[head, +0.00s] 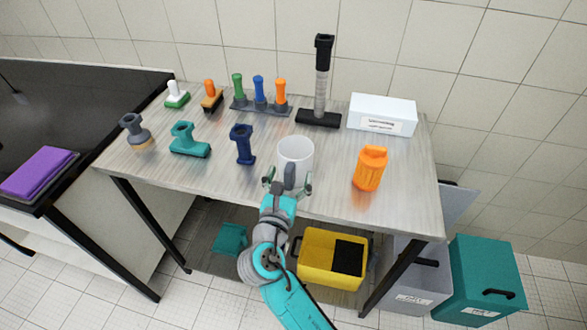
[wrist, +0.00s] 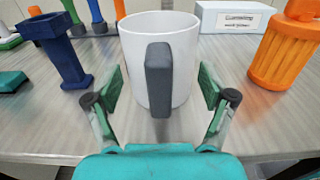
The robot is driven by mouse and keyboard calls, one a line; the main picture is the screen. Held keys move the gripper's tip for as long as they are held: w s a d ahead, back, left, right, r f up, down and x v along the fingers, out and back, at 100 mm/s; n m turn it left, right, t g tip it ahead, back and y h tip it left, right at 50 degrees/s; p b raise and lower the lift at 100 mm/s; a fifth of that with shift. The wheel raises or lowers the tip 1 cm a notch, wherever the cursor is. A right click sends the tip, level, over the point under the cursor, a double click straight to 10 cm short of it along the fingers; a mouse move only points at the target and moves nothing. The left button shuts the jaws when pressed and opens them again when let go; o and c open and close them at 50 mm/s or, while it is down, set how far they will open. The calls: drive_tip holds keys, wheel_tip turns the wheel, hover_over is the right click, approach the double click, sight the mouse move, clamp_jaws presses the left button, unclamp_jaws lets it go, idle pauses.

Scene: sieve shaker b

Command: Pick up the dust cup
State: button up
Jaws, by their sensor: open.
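A white cup with a dark grey handle (head: 296,150) stands upright near the front edge of the table; it fits the name dust cup best. It also shows in the centre of the wrist view (wrist: 185,55), its handle facing me. My gripper (head: 289,182) is open in front of the cup. In the wrist view the green-padded fingers (wrist: 160,88) stand either side of the handle, with clear gaps. I see no contact with the handle.
An orange ribbed canister (head: 370,170) stands right of the cup, and a dark blue piece (head: 242,144) to its left. A white labelled box (head: 381,115) and a grey-black upright column (head: 321,80) stand behind. Several brushes and handled tools fill the table's left and back.

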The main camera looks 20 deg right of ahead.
drive_tip(key=shift+x, duration=0.8)
drive_tip(key=shift+c, duration=0.2)
clamp_jaws()
